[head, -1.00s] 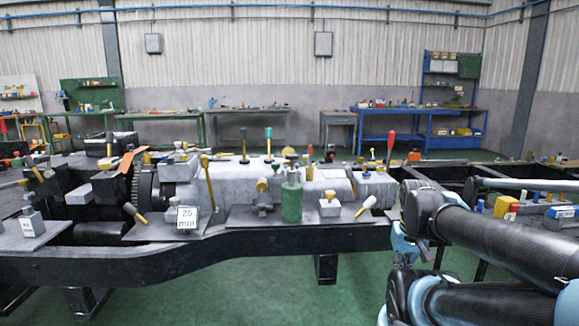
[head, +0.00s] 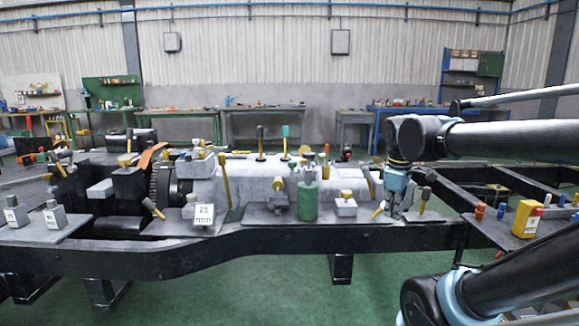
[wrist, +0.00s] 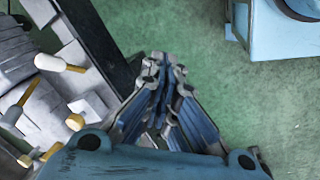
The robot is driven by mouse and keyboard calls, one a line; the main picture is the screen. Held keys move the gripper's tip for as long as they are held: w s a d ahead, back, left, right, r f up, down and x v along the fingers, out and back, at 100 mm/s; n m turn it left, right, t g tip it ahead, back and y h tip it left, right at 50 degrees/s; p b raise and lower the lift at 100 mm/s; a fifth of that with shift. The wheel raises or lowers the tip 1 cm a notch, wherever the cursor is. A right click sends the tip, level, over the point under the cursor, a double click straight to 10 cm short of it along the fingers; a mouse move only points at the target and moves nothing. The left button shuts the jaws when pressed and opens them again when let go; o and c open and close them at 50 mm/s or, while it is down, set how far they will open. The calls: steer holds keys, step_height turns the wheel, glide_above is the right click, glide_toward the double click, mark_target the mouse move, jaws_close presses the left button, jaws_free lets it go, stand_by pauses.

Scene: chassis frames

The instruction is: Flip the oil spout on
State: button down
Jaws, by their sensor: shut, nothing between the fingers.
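A green can-like cylinder with a narrower top (head: 308,197) stands upright on the plate at the middle of the chassis bench. It may carry the oil spout, but I cannot make out a spout or its position. My gripper (head: 394,214) points down near the front edge of the bench, well to the right of the green can and apart from it. In the wrist view my gripper's blue-grey fingers (wrist: 163,62) are closed together with nothing between them. Behind them lie green floor and the dark frame rail.
Several yellow-handled levers stand along the bench, one of them (head: 378,210) close beside my gripper. A grey block (head: 346,204) stands right of the can. A "25 mm" sign (head: 204,214) stands left. A yellow box (head: 526,218) sits on the right plate. Green floor is clear in front.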

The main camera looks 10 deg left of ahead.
mark_target(289, 163)
steer(key=w+a+r+n, duration=0.1)
steer(key=a+r+n, duration=0.4)
steer(key=a, duration=0.6)
steer(key=w+a+r+n+t, duration=0.1)
steer(key=w+a+r+n, duration=0.1)
steer(key=a+r+n, duration=0.4)
steer(key=w+a+r+n, duration=0.2)
steer(key=a+r+n, duration=0.4)
steer(key=a+n, duration=0.6)
steer(key=a, duration=0.5)
steer(key=shift+a+t, duration=0.25)
steer(key=shift+t, duration=0.15)
steer(key=shift+w+d+f, duration=0.1)
steer(key=shift+w+f, duration=1.2)
steer(key=shift+f, duration=0.2)
steer(key=shift+w+f, duration=1.3)
steer(key=shift+f, duration=0.25)
steer(key=shift+w+d+f, duration=0.1)
steer(key=shift+w+f, duration=1.2)
steer(key=shift+f, duration=0.2)
